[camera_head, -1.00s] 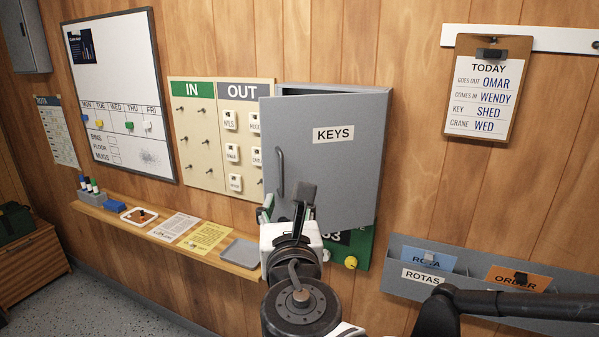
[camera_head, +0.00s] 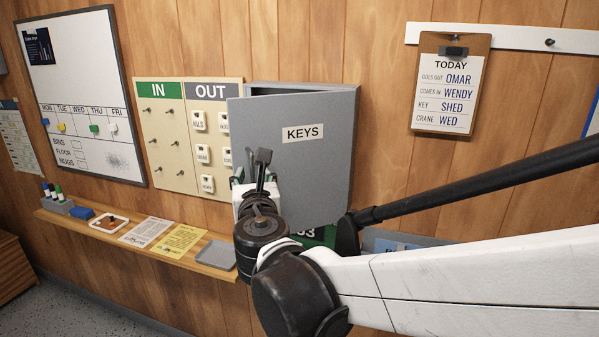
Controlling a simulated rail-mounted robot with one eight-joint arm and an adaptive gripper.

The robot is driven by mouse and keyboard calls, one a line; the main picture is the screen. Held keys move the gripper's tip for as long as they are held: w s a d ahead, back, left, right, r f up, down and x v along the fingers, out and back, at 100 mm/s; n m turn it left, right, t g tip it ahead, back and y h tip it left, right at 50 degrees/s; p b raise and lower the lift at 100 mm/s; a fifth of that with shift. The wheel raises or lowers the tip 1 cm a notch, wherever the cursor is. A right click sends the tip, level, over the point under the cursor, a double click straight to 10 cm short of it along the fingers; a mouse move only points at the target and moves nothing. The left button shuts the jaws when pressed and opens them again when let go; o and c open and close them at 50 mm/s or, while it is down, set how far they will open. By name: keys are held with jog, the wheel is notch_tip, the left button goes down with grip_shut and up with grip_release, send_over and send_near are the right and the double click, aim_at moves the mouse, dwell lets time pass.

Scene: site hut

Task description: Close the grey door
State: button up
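The grey door (camera_head: 296,158) carries a KEYS label and stands ajar on the grey wall cabinet (camera_head: 300,88). A dark gap shows along its top, and its left edge stands out from the cabinet. The hinge side appears to be on the right. The door's handle (camera_head: 249,160) is near its left edge, partly hidden by my gripper. My gripper (camera_head: 251,172) is in front of the door's lower left, at the handle. Its fingers look apart. Whether they touch the handle or the door I cannot tell.
An IN/OUT key board (camera_head: 167,140) hangs left of the cabinet. Below it a wooden shelf (camera_head: 215,258) holds papers, a grey tray (camera_head: 219,254) and pens. A clipboard (camera_head: 449,85) hangs at the upper right. My arm crosses the lower right and hides much of the rotas holder (camera_head: 400,238).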

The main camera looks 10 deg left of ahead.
jog(key=shift+w+a, duration=0.1)
jog(key=shift+w, duration=0.15)
jog(key=shift+c, duration=0.4)
grip_shut()
